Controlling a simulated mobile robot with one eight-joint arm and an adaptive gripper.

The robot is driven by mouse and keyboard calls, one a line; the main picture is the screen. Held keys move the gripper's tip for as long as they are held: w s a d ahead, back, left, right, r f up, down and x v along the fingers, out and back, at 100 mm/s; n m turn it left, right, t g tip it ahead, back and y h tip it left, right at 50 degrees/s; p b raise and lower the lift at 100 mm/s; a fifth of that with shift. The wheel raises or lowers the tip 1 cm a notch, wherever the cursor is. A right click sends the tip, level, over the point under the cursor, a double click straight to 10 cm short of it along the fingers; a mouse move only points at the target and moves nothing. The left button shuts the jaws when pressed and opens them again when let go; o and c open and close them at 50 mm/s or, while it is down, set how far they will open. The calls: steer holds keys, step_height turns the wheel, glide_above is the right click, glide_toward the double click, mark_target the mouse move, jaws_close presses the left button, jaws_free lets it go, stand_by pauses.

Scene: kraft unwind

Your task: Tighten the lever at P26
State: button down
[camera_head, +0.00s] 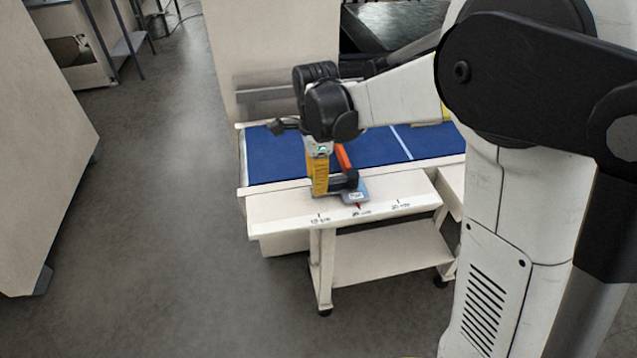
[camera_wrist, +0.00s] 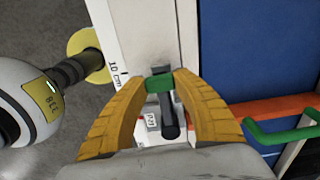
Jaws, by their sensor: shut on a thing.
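In the wrist view my gripper (camera_wrist: 160,82) has its two yellow fingers closed on a green piece (camera_wrist: 160,82) at the top of a dark lever (camera_wrist: 168,118). A small white tag (camera_wrist: 152,121) lies beside the lever; its lettering is too small to read surely. In the head view my gripper (camera_head: 321,186) points down at the front ledge. A grey-blue clamp base (camera_head: 356,192) stands there with a dark block, partly hidden by the yellow finger. An orange bar (camera_head: 343,157) rises behind it.
The pale ledge (camera_head: 280,215) carries printed centimetre marks, with a red mark near the clamp. Behind it lies a blue surface (camera_head: 390,150). In the wrist view a green handle (camera_wrist: 285,135) and an orange bar (camera_wrist: 275,106) lie to the right. The floor (camera_head: 170,230) left of the table is clear.

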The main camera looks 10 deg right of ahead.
steer(key=shift+w, duration=0.2)
stand_by(0.4)
steer(key=c, duration=0.9)
jaws_free()
steer(key=shift+w+d, duration=0.1)
steer(key=shift+c, duration=0.2)
step_height(320, 180, up, 12)
steer(key=s+d+f+n+t+b, duration=0.3)
steer(key=s+f+n, duration=0.1)
steer(key=s+n, duration=0.4)
steer(key=s+d+f+n+t+b, duration=0.3)
steer(key=s+d+f+n+t, duration=0.1)
steer(key=s+n, duration=0.5)
steer(key=shift+s+f+n+b, duration=0.35)
steer(key=shift+s+f, duration=0.3)
steer(key=shift+s, duration=0.3)
